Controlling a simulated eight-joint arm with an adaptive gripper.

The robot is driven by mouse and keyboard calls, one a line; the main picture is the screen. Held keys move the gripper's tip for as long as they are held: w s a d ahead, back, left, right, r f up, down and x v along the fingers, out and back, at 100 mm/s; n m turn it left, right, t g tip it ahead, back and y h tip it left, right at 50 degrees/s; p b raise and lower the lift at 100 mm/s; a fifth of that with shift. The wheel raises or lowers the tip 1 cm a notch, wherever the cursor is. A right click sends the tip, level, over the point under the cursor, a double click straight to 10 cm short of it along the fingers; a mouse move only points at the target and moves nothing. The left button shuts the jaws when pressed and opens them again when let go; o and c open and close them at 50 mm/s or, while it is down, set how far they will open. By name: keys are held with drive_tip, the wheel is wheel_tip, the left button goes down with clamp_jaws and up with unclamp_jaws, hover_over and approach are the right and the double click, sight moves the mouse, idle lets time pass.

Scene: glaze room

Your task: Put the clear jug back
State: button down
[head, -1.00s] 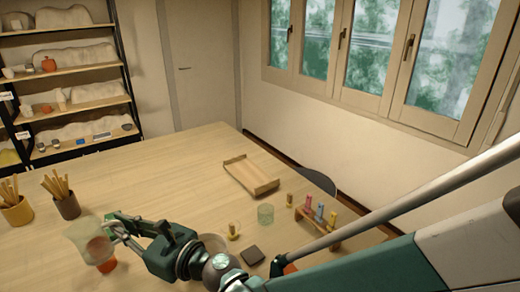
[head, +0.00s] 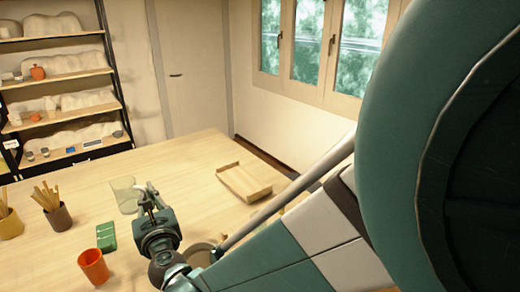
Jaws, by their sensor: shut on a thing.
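The clear jug (head: 123,194) is a see-through, pale greenish vessel at left centre in the head view. My gripper (head: 145,198) is shut on its right side. The jug appears slightly tilted, and the table shows through it. I cannot tell whether its base touches the table or hangs just above it. My gripper's fingers are small in the picture and partly overlap the jug's edge.
An orange cup (head: 94,267) and a green block-like item (head: 106,237) are nearer me. Brown (head: 59,217) and yellow (head: 10,225) pots of sticks stand left. A wooden tray (head: 230,181) lies right. Shelves (head: 65,76) stand behind. My arm hides the table's right side.

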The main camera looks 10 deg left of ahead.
drive_tip(key=w+d+m+t+h+p, duration=0.1)
drive_tip(key=w+d+m+t+h, duration=0.4)
drive_tip(key=h, duration=0.3)
drive_tip(key=s+f+m+g+h+p, duration=0.1)
drive_tip(key=s+m+h, duration=0.3)
drive_tip(key=s, duration=0.3)
drive_tip(key=shift+s+a+f+h, duration=0.25)
drive_tip(key=shift+f+h, duration=0.15)
drive_tip(key=shift+h, duration=0.4)
drive_tip(key=shift+f, duration=0.15)
wheel_tip(320, 180, down, 6)
drive_tip(key=b, duration=0.1)
drive_tip(key=shift+f+b, duration=0.1)
drive_tip(key=shift+b, duration=0.2)
drive_tip(key=shift+f+b, duration=0.5)
drive_tip(key=shift+f, duration=1.25)
drive_tip(key=shift+f, duration=0.2)
drive_tip(key=c, duration=2.6)
unclamp_jaws()
